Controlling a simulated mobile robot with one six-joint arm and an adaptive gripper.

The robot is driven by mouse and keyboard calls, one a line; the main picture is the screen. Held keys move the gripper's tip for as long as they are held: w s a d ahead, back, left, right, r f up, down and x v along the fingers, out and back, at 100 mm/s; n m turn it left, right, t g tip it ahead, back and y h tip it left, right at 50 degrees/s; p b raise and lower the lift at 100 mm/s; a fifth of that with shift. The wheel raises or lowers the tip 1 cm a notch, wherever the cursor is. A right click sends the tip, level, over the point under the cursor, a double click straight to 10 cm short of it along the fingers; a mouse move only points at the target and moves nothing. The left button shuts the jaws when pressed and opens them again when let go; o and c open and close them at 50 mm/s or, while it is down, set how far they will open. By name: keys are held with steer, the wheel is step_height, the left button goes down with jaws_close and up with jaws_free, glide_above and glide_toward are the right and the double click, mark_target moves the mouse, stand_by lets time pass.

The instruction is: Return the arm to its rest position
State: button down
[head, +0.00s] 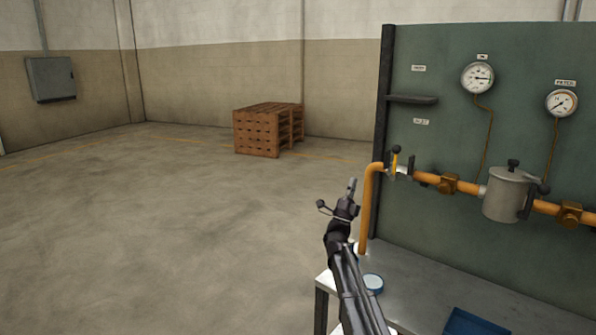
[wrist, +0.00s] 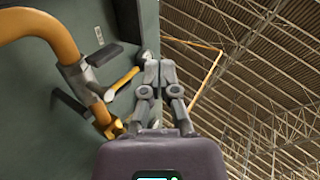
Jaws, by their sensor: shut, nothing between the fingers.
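My gripper (head: 352,187) is raised at the end of my arm in the head view, left of the orange pipe (head: 369,205) and apart from the panel's gauges. In the wrist view my gripper (wrist: 159,66) has its fingers together with nothing between them. The wrist view also shows the orange pipe bend (wrist: 40,25) and a yellow valve handle (wrist: 124,81) to the left of the fingers. Whether the fingers touch the handle is hard to tell, but a small gap shows.
Below is a bench (head: 420,280) with a blue-rimmed round dish (head: 373,283) and a blue tray (head: 478,323). Wooden pallets (head: 258,134) stand far back; open floor lies left.

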steer(key=s+a+f+n+g+y, duration=0.1)
steer(key=s+f+n+g+y, duration=0.25)
steer(key=f+n+y, duration=0.35)
steer(key=s+a+f+n+g+y, duration=0.2)
steer(key=f+n+g+y, duration=0.3)
steer(key=f, duration=0.4)
steer(key=s+a+f+n+g+y, duration=0.1)
steer(key=s+f+n+g+y, duration=0.15)
steer(key=f+n+y, duration=0.45)
steer(key=s+d+f+n+g+h, duration=0.15)
steer(key=s+f+g, duration=0.45)
steer(key=s, duration=0.6)
steer(key=s+d+f+n+g, duration=0.25)
steer(key=s+f+g, duration=0.25)
steer(key=s, duration=0.7)
steer(key=s+r+g+p, duration=0.2)
steer(key=s+r+p, duration=0.1)
steer(key=r+p, duration=1)
steer(key=shift+s+n+p, duration=0.3)
steer(key=shift+s+n, duration=0.1)
